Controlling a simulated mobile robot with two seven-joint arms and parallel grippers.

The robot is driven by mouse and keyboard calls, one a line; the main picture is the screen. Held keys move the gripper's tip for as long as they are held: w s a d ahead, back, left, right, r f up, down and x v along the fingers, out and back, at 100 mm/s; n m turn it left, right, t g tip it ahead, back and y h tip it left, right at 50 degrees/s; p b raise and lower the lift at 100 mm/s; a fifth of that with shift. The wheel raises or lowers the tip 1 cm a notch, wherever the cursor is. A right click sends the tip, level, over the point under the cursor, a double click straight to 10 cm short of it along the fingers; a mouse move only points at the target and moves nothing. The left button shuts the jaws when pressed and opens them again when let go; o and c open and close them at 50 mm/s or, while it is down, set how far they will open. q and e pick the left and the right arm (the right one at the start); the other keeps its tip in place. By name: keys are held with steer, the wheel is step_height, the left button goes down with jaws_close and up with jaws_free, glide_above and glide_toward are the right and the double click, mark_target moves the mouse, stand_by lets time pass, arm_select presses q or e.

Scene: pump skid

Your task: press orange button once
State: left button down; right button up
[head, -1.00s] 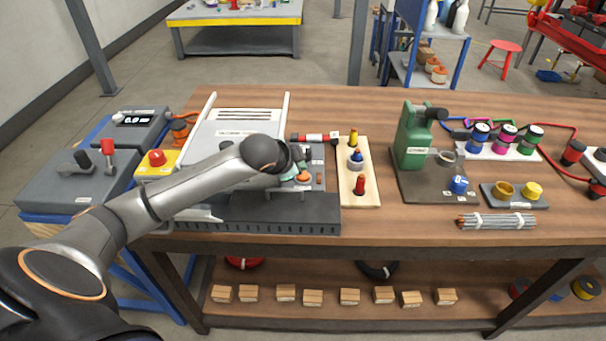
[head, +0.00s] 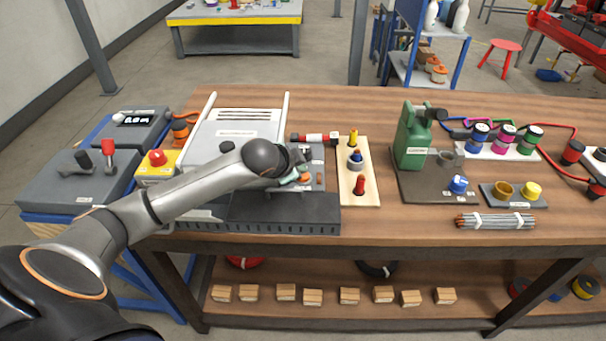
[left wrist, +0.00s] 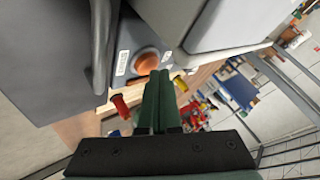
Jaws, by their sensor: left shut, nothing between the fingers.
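The orange button (left wrist: 147,63) is a round cap in a grey ring on a dark panel with a white label. In the head view the orange button (head: 304,178) is partly hidden by my left gripper. My left gripper (head: 291,181) has green fingers closed together with nothing between them. In the left wrist view the closed tips of my left gripper (left wrist: 159,76) appear just beside the button's ring; I cannot tell whether they touch it. My right gripper is in neither view.
A yellow box with a red button (head: 157,158) stands left of the grey machine (head: 236,130). A wooden board (head: 359,190) with coloured pegs is close on the right. A green pump unit (head: 413,140) stands farther right. Bare tabletop lies between board and pump.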

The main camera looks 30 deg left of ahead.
arm_select(q)
steer(key=shift+f, duration=0.6)
stand_by(0.5)
steer(key=shift+r+p, duration=0.95)
steer(key=shift+p, duration=0.3)
step_height(320, 180, up, 5)
steer(key=p, duration=0.6)
steer(key=shift+r, duration=0.15)
